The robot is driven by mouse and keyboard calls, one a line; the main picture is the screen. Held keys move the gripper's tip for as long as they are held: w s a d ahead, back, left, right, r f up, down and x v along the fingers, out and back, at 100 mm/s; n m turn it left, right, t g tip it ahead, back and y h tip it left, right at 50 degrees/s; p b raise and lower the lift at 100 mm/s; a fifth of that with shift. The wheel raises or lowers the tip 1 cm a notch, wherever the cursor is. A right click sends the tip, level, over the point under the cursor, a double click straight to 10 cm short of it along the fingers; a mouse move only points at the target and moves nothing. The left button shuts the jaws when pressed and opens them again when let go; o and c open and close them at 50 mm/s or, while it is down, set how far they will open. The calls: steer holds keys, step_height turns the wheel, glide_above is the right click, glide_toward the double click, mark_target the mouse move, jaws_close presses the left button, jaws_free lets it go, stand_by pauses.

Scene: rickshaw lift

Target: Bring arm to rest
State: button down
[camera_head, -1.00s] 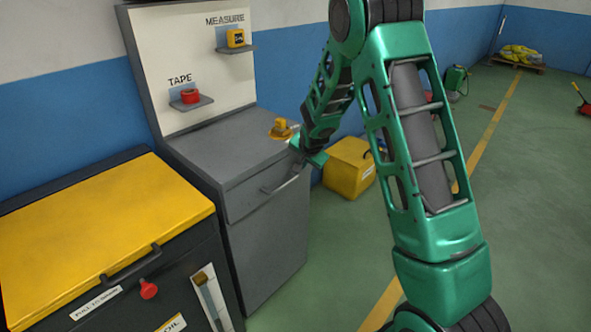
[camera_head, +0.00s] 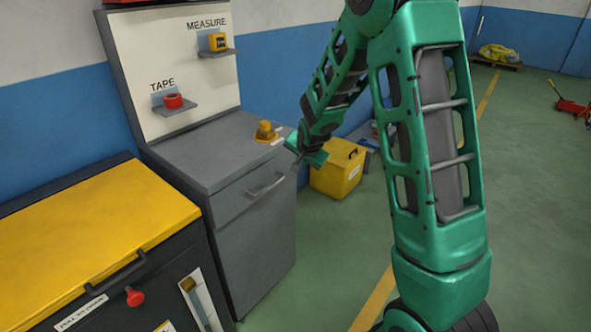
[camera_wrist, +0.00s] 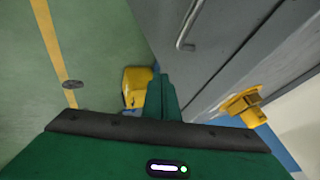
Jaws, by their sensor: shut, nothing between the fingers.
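My green arm hangs in the right half of the head view, bent at the elbow. My gripper (camera_head: 303,160) is at its lower left end, beside the right edge of the grey cabinet (camera_head: 215,150) and apart from its drawer handle. In the wrist view my gripper (camera_wrist: 162,98) points forward with its fingers together and nothing between them. The grey cabinet front (camera_wrist: 215,45) is close to its right in that view.
A yellow and brown object (camera_head: 265,132) sits on the cabinet top. A yellow box (camera_head: 338,172) stands on the floor behind my gripper. A dark chest with a yellow lid (camera_head: 90,230) stands at left. Red tape (camera_head: 173,101) and a tape measure (camera_head: 217,41) sit on shelves.

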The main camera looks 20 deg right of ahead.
steer(key=v, duration=0.4)
steer(key=shift+a, duration=0.1)
steer(key=shift+s, duration=0.15)
steer(key=s+d+r+n+g, duration=0.1)
steer(key=s+d+r+g, duration=0.2)
steer(key=s, duration=0.8)
steer(key=s+d+r+n+g, duration=0.1)
steer(key=s+d+r, duration=0.35)
steer(key=s, duration=0.65)
steer(key=s+a+n+g+y, duration=0.1)
steer(key=s+n+g, duration=0.2)
steer(key=s, duration=1.7)
steer(key=shift+s+a+r+y, duration=0.25)
steer(key=shift+a+r+y, duration=0.1)
steer(key=shift+r+y, duration=0.1)
